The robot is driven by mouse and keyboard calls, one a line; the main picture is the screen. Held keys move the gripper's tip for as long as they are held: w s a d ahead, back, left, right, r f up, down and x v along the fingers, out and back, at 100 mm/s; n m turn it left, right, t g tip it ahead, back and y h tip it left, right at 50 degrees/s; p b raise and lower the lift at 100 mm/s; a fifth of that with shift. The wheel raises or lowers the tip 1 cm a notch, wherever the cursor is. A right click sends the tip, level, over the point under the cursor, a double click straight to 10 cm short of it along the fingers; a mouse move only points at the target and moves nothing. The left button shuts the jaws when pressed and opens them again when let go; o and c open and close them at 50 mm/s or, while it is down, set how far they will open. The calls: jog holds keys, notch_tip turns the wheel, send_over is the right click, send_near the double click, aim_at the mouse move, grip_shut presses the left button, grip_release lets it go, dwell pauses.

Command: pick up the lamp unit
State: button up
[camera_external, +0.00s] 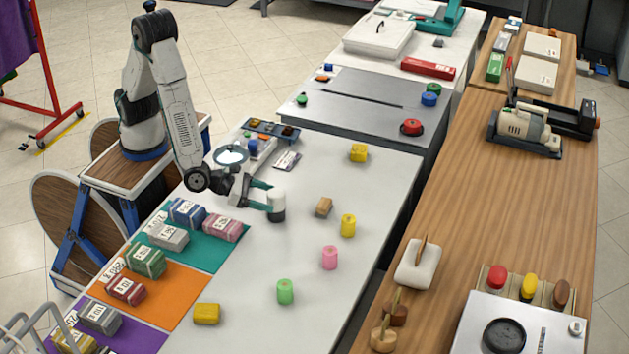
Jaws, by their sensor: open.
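I cannot tell for sure which thing is the lamp unit. A short upright cylinder (277,201), white above and dark below, stands on the white table at my gripper. My gripper (268,195) is low over the table and reaches right, with its teal fingers apart. The fingertips are at the cylinder's left side; whether they touch it is too small to tell. A round, pale lens-like disc (231,155) with a dark rim lies behind my forearm, near the table's left edge.
Labelled bundles lie on a teal mat (207,255), an orange mat (178,291) and a purple mat. A wooden counter (450,200) runs along the right.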

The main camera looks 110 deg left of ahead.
aim_at(282, 200)
jog(key=x, duration=0.5)
jog(key=shift+a, duration=0.35)
jog(key=c, duration=1.1)
jog(key=shift+r, duration=0.1)
